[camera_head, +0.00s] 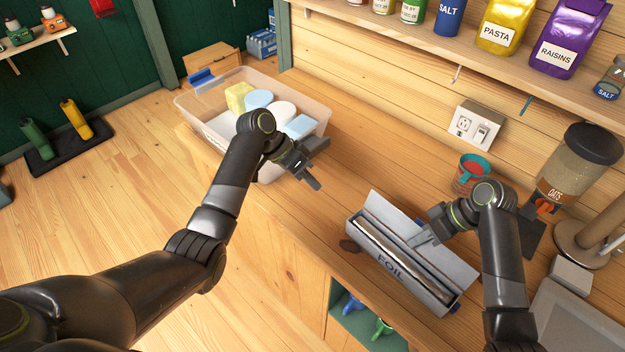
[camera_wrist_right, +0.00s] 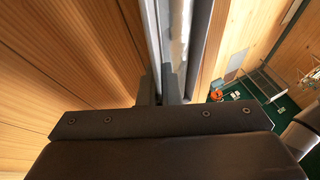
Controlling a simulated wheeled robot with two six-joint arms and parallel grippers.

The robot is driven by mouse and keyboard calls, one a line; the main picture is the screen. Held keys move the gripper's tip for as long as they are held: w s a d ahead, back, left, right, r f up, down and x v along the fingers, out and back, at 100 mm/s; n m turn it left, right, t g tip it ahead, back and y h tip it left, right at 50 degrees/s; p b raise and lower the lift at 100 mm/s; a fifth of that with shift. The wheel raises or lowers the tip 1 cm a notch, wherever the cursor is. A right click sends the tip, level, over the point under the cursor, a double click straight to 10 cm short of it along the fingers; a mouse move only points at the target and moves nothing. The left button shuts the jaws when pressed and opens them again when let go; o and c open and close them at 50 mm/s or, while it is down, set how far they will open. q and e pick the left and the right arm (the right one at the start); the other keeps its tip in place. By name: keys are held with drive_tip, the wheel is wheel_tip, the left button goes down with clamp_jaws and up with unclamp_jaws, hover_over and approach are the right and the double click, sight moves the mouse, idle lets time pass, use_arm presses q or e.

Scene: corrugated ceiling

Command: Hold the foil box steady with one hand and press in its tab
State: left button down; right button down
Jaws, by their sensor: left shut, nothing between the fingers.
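The foil box (camera_head: 392,278) lies on the wooden counter, long and grey, with FOIL on its front. Its lid stands open at the back and the foil roll (camera_head: 385,245) shows inside. My right gripper (camera_head: 424,238) is at the box's back side; in the right wrist view its fingers (camera_wrist_right: 161,88) sit on either side of a thin grey wall of the box. My left gripper (camera_head: 313,182) is shut and empty above the counter, to the upper left of the box and apart from it.
A clear bin (camera_head: 205,128) with food tubs stands at the counter's left end. A red and teal cup (camera_head: 470,172), an oats dispenser (camera_head: 560,165) and a grey appliance (camera_head: 580,320) stand to the right. The counter between the bin and the box is mostly clear.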

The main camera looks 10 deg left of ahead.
drive_tip(key=c, duration=1.6)
unclamp_jaws()
drive_tip(key=shift+o, duration=0.2)
drive_tip(key=shift+d+r, duration=0.1)
